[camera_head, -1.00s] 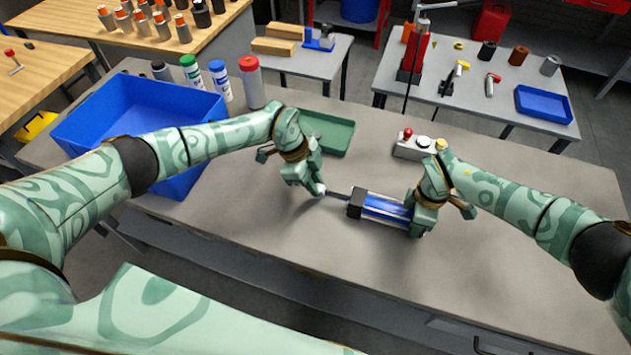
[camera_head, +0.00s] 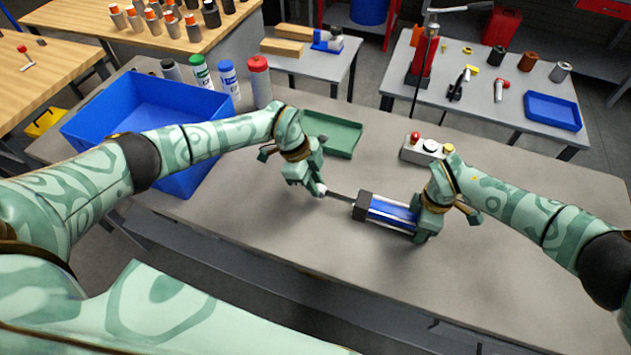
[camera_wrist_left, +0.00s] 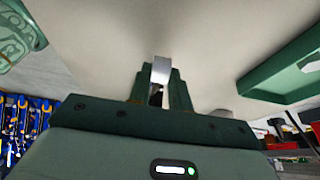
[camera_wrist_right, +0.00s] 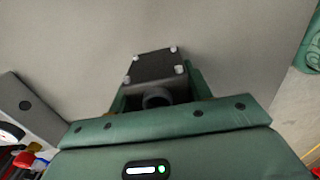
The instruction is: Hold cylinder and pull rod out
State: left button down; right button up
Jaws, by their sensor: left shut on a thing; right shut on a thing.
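The blue cylinder (camera_head: 388,212) with dark end blocks lies on the grey bench in the head view. Its thin dark rod (camera_head: 340,198) sticks out of the left end. My left gripper (camera_head: 318,190) is shut on the bright rod end, which shows between the fingers in the left wrist view (camera_wrist_left: 160,72). My right gripper (camera_head: 424,226) is shut on the right end of the cylinder. In the right wrist view the cylinder's dark square end block (camera_wrist_right: 154,68) with bolt heads sits between the fingers. The fingers hide part of that end.
A blue bin (camera_head: 100,118) stands on the bench at left. A green tray (camera_head: 335,138) lies behind my left gripper. A control box (camera_head: 424,150) with a red button stands behind the cylinder. Capped bottles (camera_head: 229,82) stand along the back. The bench front is clear.

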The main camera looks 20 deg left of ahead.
pick_arm(q)
jog(key=c, duration=1.2)
grip_release()
pick_arm(e)
jog(key=shift+d, duration=0.1)
pick_arm(q)
jog(key=v, duration=1.2)
jog(key=shift+a, duration=0.1)
pick_arm(e)
jog(key=o, duration=1.4)
jog(key=shift+o, duration=0.2)
jog(key=shift+r, duration=0.1)
